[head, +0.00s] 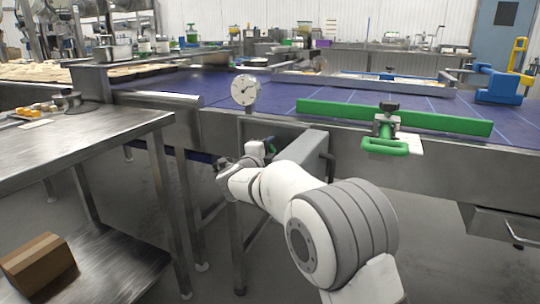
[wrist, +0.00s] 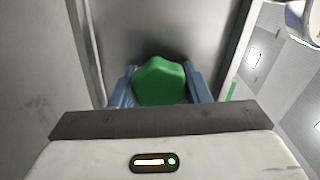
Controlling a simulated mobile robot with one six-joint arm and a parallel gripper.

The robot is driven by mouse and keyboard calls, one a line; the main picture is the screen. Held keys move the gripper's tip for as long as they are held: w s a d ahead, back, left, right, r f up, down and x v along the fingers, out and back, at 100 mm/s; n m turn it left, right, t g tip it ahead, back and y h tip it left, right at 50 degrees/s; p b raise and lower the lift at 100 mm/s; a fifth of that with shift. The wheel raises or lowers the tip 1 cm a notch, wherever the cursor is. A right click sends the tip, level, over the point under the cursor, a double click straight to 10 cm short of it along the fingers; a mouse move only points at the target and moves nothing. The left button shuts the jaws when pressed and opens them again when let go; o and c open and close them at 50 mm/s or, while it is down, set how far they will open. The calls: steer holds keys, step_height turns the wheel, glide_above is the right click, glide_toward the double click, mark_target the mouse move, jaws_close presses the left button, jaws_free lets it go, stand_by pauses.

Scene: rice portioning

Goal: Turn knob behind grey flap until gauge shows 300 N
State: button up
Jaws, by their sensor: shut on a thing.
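A green knob (wrist: 160,80) sits in the wrist view between the two blue-grey fingers of my gripper (wrist: 160,88), which is shut on it. Grey metal walls enclose the knob at the sides and behind. In the head view my gripper (head: 262,150) reaches into a recess below the conveyor edge, and the knob is mostly hidden there. A grey flap (head: 308,150) stands out at the right of the recess, with a dark handle on it. The round white gauge (head: 245,90) stands on a post above; its dark needle shows, but the reading is too small to tell.
A steel table (head: 90,140) stands at the left with a cardboard box (head: 38,264) on its lower shelf. A blue conveyor belt (head: 240,118) runs behind the recess. A green bar (head: 340,110) and a green-handled clamp (head: 386,146) are at the right.

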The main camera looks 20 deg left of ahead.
steer(key=shift+f+m+b, duration=0.15)
steer(key=shift+m+b, duration=0.15)
steer(key=shift+m, duration=0.5)
steer(key=o, duration=1)
steer(key=shift+s, duration=0.4)
steer(key=s+p, duration=0.2)
steer(key=s, duration=0.5)
steer(key=shift+a, duration=0.3)
